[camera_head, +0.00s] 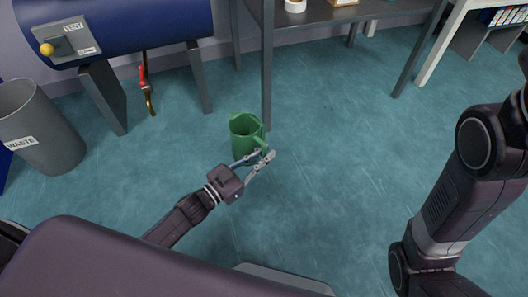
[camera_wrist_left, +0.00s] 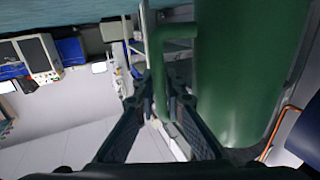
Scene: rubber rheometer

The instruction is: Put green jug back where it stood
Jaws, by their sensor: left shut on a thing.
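The green jug (camera_head: 243,140) is upright in the middle of the head view, with its open top showing and its handle on the right. My left gripper (camera_head: 263,160) is shut on the jug's handle. In the left wrist view the jug's green body (camera_wrist_left: 235,70) fills much of the right side, and my left gripper's fingers (camera_wrist_left: 162,95) close around the handle. I cannot tell how high the jug is above the floor. My right arm shows at the right of the head view, but its gripper is out of frame.
A grey table (camera_head: 345,13) stands behind the jug, one leg (camera_head: 267,75) close by. A blue tank (camera_head: 130,22) on grey legs with a drain valve (camera_head: 146,85) is left. A waste bin (camera_head: 40,125) stands far left. Teal floor (camera_head: 335,150) is clear to the right.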

